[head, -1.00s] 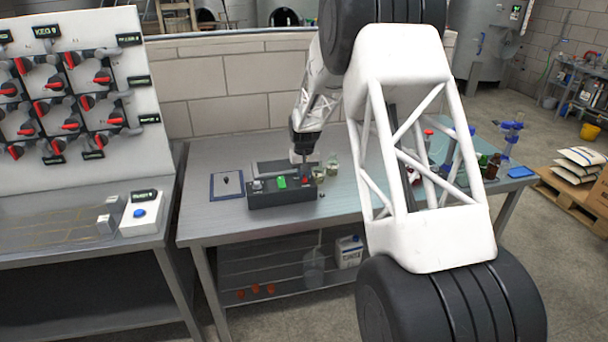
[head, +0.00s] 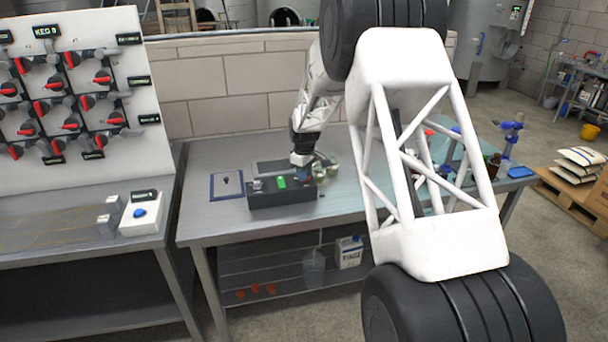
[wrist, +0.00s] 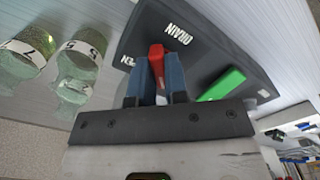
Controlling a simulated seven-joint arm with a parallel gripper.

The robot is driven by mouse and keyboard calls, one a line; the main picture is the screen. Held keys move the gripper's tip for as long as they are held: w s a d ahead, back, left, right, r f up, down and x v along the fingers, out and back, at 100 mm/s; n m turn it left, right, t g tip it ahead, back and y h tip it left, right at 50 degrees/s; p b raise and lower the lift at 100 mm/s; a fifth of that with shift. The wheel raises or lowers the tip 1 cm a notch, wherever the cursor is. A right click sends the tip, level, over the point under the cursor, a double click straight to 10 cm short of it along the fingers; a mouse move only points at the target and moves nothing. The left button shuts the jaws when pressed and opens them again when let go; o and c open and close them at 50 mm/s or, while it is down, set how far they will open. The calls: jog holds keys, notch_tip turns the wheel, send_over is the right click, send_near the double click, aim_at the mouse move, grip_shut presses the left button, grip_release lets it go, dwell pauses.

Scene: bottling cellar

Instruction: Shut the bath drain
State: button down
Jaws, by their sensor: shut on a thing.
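A dark valve box (head: 270,200) stands on the metal workbench; it also fills much of the wrist view (wrist: 215,50). In the head view my gripper (head: 304,172) is over the right end of the box and hides the red lever. A green lever (wrist: 224,84) lies right of the fingers, apart from them; it also shows in the head view (head: 281,182).
Glass jars with numbered lids (wrist: 75,70) stand close beside the box. A blue-edged mat with a small dark peg (head: 227,183) lies left of the box. A panel of red-handled valves (head: 75,95) stands at the left. Bottles and blue-topped items are at the bench's right.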

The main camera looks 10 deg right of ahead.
jog(key=shift+n, duration=0.3)
jog(key=shift+r, duration=0.1)
jog(key=c, duration=1.1)
grip_release()
jog(key=shift+c, duration=0.2)
jog(key=shift+r, duration=3.85)
